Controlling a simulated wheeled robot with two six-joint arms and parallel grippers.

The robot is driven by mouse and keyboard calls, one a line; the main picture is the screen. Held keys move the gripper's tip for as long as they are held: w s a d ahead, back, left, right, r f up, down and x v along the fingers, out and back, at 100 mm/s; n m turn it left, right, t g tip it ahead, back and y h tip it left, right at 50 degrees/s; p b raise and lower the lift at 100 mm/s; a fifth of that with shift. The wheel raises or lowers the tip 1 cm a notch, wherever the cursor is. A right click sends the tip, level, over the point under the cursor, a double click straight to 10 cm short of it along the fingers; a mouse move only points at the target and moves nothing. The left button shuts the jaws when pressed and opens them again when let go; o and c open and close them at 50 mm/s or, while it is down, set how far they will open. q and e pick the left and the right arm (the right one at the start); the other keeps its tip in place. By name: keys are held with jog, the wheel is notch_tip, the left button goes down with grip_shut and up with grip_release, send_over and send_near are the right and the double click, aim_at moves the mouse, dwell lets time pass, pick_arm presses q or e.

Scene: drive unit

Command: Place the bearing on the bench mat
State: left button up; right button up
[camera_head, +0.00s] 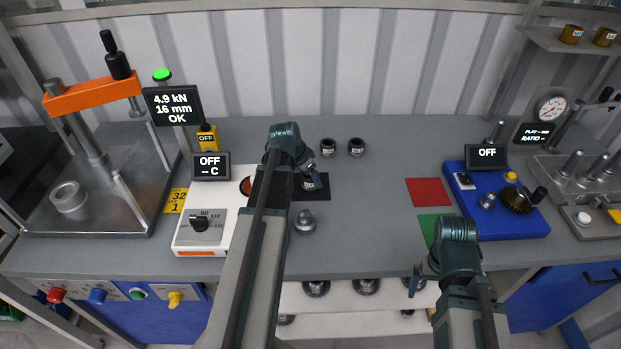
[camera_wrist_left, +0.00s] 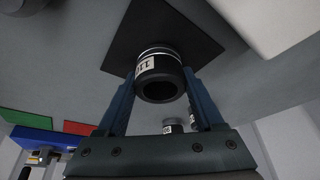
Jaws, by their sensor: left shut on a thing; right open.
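The bearing is a dark ring with a pale band and a printed label, seen in the left wrist view (camera_wrist_left: 158,66) between the fingers of my left gripper (camera_wrist_left: 160,80). My left gripper is shut on it. In the head view the bearing (camera_head: 311,184) is partly hidden under my left gripper (camera_head: 309,174), over the black square mat (camera_head: 324,196). The mat also shows behind the bearing in the left wrist view (camera_wrist_left: 185,30). I cannot tell whether the bearing touches the mat. My right gripper (camera_head: 414,279) is open and empty near the bench's front edge.
Two dark rings (camera_head: 356,147) stand behind the mat. A grey metal part (camera_head: 305,222) sits in front of it. The white heater box (camera_head: 196,235) is to the left. Red (camera_head: 428,192) and green (camera_head: 430,226) squares and a blue unit (camera_head: 520,222) are to the right.

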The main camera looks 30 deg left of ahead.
pick_arm(q)
jog(key=o, duration=1.3)
jog(key=shift+f, duration=0.1)
jog(key=shift+c, duration=0.2)
jog(key=shift+p+v, duration=0.8)
jog(key=shift+v, duration=0.05)
jog(key=p+v, duration=0.9)
jog(key=v, duration=0.1)
jog(key=shift+r+p, duration=0.3)
jog(key=shift+p, duration=0.1)
jog(key=b+x, duration=1.1)
jog(key=x, duration=0.1)
jog(key=shift+f, duration=0.15)
